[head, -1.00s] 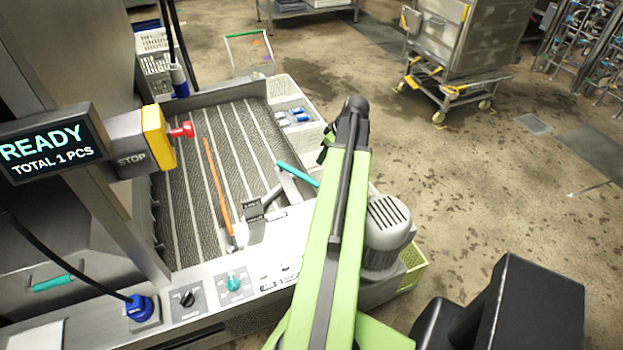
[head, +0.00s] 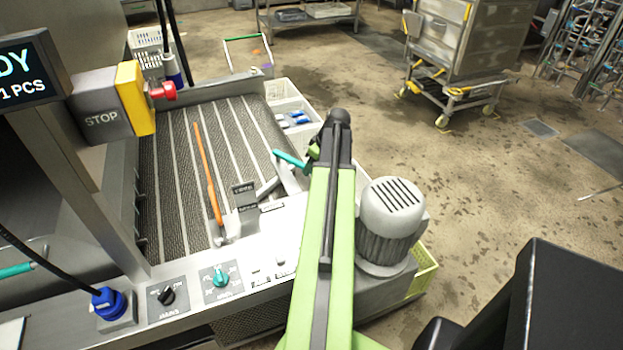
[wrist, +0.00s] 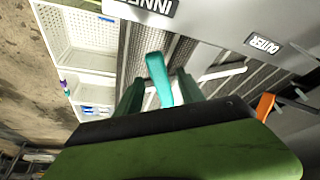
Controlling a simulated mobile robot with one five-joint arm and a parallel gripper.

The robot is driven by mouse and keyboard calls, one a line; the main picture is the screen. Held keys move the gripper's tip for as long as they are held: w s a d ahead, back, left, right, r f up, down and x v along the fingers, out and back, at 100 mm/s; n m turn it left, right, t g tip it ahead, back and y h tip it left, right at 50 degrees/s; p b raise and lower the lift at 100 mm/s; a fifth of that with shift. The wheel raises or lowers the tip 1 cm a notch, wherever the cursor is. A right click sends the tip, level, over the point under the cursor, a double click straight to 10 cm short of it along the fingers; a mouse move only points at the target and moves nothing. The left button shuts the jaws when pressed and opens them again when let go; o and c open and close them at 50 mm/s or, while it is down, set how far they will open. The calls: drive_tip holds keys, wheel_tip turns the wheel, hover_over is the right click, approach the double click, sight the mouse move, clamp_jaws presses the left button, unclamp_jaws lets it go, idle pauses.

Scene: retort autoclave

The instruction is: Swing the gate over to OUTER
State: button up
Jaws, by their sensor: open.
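The gate's teal handle (head: 289,158) stands at the right side of the ribbed conveyor, beside grey metal bars (head: 286,176). In the wrist view the teal handle (wrist: 158,78) rises between the two dark green fingers of my open gripper (wrist: 160,90). I cannot tell whether either finger touches it. In the head view my gripper (head: 314,152) is partly hidden behind my arm at the handle's right end. In the wrist view an INNER label (wrist: 150,6) is at the top and an OUTER label (wrist: 264,44) is at the right.
An orange strip (head: 207,172) lies along the conveyor (head: 170,190). A grey motor (head: 391,222) stands close to the right of my arm. A white crate (head: 290,92) is behind. A red stop button (head: 162,91) juts out at the left.

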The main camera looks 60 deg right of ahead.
drive_tip(key=shift+w+f, duration=0.1)
drive_tip(key=shift+f, duration=0.05)
clamp_jaws()
idle(1.3)
